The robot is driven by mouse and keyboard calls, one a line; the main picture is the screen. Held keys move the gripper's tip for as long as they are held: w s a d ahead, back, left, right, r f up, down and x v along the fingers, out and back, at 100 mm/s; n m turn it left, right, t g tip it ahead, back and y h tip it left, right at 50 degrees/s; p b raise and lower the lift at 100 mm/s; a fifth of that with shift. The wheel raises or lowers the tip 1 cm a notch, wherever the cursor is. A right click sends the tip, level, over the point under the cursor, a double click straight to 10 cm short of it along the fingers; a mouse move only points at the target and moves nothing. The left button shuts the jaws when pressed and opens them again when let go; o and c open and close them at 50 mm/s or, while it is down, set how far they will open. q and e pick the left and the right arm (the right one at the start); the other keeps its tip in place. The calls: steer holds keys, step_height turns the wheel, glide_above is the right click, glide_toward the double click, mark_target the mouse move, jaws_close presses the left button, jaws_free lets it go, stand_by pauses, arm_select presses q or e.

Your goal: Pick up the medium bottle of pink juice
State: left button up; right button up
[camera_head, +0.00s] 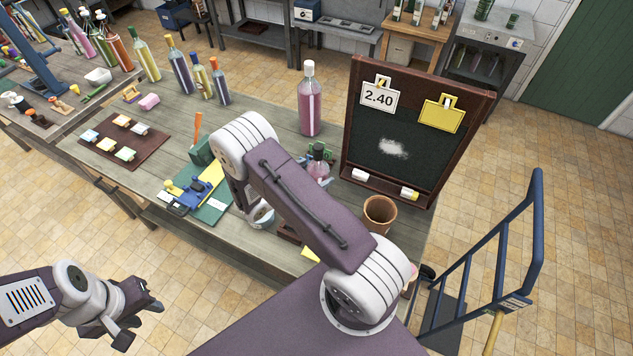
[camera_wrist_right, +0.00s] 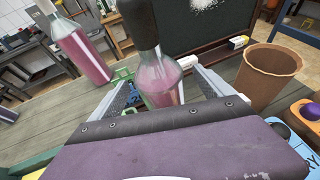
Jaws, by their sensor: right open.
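A bottle of pink juice with a dark cap (camera_head: 318,168) stands on the table in front of the chalkboard, partly hidden by my right arm. In the right wrist view the same bottle (camera_wrist_right: 160,82) stands between the two fingers of my right gripper (camera_wrist_right: 160,88). The gripper is open, with a finger on each side of the bottle; contact is not clear. A taller pink bottle with a white cap (camera_head: 309,108) stands behind it, and it also shows in the right wrist view (camera_wrist_right: 78,50). My left gripper (camera_head: 140,312) is off the table at the lower left, open and empty.
The chalkboard (camera_head: 400,135) with a 2.40 tag stands close behind the bottle. A terracotta pot (camera_head: 380,213) is to its right. A green board with tools (camera_head: 200,195) and a tray of small blocks (camera_head: 125,140) lie left. Several bottles line the back left.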

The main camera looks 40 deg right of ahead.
steer(key=shift+d+f, duration=0.1)
steer(key=shift+d, duration=0.25)
steer(key=p+x, duration=0.2)
steer(key=x, duration=0.2)
steer(key=shift+w+d+p, duration=0.15)
steer(key=shift+d+p, duration=0.05)
steer(key=shift+p, duration=0.2)
steer(key=shift+w+d+f, duration=0.1)
steer(key=shift+d+f, duration=0.1)
steer(key=shift+f, duration=0.1)
steer(key=c, duration=1.8)
steer(key=shift+w, duration=0.1)
jaws_close()
steer(key=shift+r, duration=0.1)
